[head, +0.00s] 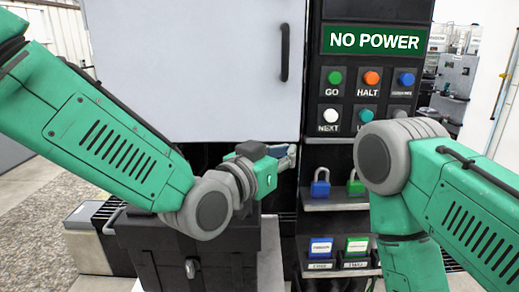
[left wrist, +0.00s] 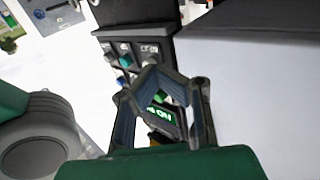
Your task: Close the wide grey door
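The wide grey door (head: 190,70) fills the upper middle of the head view, with a black vertical handle (head: 285,52) near its right edge. Its right edge lies close to the black control column; I cannot tell whether it sits fully flush. The door also shows as a pale panel in the left wrist view (left wrist: 250,90). My left gripper (head: 289,152) is just below the door's lower right corner, beside the column. In the left wrist view its fingers (left wrist: 156,76) bend inward and appear to meet, with nothing seen between them. My right gripper is out of view; its arm stands at the right.
The control column carries a green NO POWER sign (head: 374,41) and several coloured buttons. Blue (head: 320,187) and green (head: 356,186) padlocks sit on a shelf below. A black tote (head: 190,245) stands under my left arm. Open floor lies at left.

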